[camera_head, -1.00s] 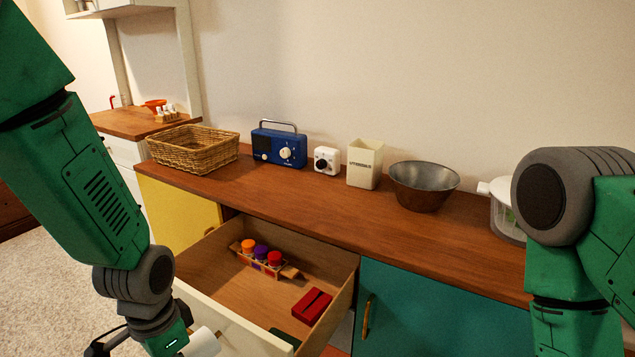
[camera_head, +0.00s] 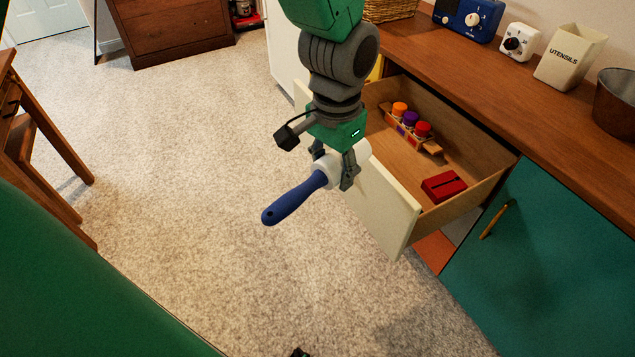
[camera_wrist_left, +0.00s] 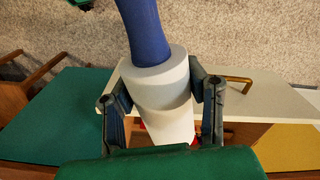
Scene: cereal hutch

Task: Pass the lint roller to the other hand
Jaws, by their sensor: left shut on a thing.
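The lint roller has a blue handle (camera_head: 294,199) and a white roll. In the head view my left gripper (camera_head: 335,172) is shut on the white roll, with the handle pointing down and left, free of the fingers. It hangs above the carpet just in front of the open drawer. In the left wrist view the white roll (camera_wrist_left: 160,90) sits between both fingers of the left gripper (camera_wrist_left: 160,97), and the blue handle (camera_wrist_left: 145,32) runs off the top edge. My right gripper is not clearly in view; a small dark tip shows at the bottom edge of the head view.
The open drawer (camera_head: 375,209) holds a rack of colourful jars (camera_head: 410,124) and a red box (camera_head: 444,186). The counter (camera_head: 480,95) carries a utensils holder (camera_head: 570,58), a white timer (camera_head: 518,42) and a metal bowl (camera_head: 617,104). A wooden chair (camera_head: 35,135) stands left. The carpet between is clear.

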